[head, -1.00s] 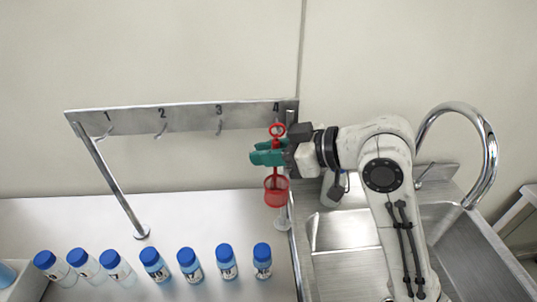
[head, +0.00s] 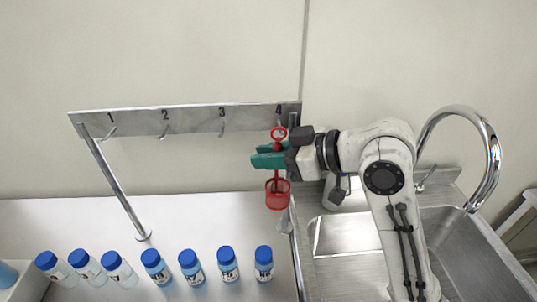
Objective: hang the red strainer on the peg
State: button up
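The red strainer (head: 278,193) hangs upright, its basket at the bottom and a ring (head: 278,132) at the top of its handle. My gripper (head: 268,156) has teal fingers shut on the strainer's handle, between ring and basket. The metal peg rail (head: 190,118) has hooks under the numbers 1 to 4. The ring appears just below the number 4, in front of the rail's right end. The peg under 4 is mostly hidden behind the ring and gripper. I cannot tell whether the ring touches or surrounds it.
Pegs 1 (head: 108,133), 2 (head: 163,131) and 3 (head: 221,128) are empty. Several blue-capped bottles (head: 189,266) stand in a row on the counter (head: 190,215) below. A sink (head: 345,235) with a curved faucet (head: 488,150) is at right. A post (head: 118,190) supports the rail's left end.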

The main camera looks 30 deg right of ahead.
jog(key=shift+o, duration=0.7)
jog(key=shift+d, duration=0.45)
jog(key=b+v, duration=0.1)
jog(key=v, duration=0.9)
jog(key=shift+w, duration=0.1)
jog(key=shift+s+r+b, duration=0.2)
jog(key=shift+s+b, duration=0.1)
jog(key=shift+s, duration=0.05)
jog(key=shift+a, duration=0.1)
